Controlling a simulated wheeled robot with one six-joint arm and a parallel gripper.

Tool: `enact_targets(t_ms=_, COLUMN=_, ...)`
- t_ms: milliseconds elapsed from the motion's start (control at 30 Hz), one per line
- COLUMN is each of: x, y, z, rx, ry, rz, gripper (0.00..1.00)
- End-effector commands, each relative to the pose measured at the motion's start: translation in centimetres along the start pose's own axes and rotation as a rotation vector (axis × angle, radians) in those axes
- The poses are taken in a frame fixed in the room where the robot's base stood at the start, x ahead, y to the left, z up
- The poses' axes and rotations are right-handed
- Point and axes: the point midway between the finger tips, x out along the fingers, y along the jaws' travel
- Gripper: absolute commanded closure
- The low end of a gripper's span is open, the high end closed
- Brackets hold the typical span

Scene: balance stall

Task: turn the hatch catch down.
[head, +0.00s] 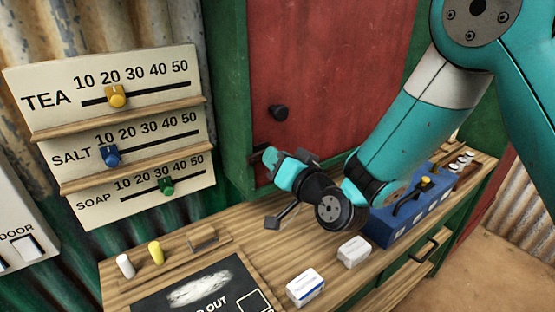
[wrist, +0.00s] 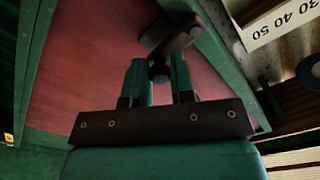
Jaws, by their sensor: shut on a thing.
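The red hatch (head: 312,70) is closed in its green frame, with a dark round knob on it. The dark hatch catch sits at the lower left of the hatch, mostly hidden by my gripper in the head view. In the wrist view the catch (wrist: 172,38) is a dark bar lying at a slant across the red panel and the green frame edge. My gripper (head: 275,160) reaches it from the right; in the wrist view its two green fingers (wrist: 160,78) are shut on the catch's dark lower part.
Left is a price board (head: 68,125) with yellow, blue and green sliders. Below lies a wooden counter (head: 275,262) with two small boxes, a white and a yellow peg, and a dark slate. A blue box (head: 405,215) stands at right, close under my arm.

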Motion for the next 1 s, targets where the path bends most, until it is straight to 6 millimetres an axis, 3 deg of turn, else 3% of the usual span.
enact_targets(t_ms=733, x=-0.06, y=0.42, z=0.47, rx=0.105, ry=-0.002, rz=0.004, gripper=1.00)
enact_targets(t_ms=767, x=-0.06, y=0.42, z=0.47, rx=0.105, ry=-0.002, rz=0.004, gripper=0.73)
enact_targets(t_ms=833, x=-0.05, y=0.40, z=0.46, rx=0.105, ry=-0.002, rz=0.003, gripper=0.57)
enact_targets(t_ms=867, x=-0.04, y=0.39, z=0.46, rx=0.105, ry=-0.002, rz=0.003, gripper=0.52)
enact_targets(t_ms=1000, x=-0.01, y=0.30, z=0.44, rx=0.104, ry=-0.001, rz=0.001, gripper=0.52)
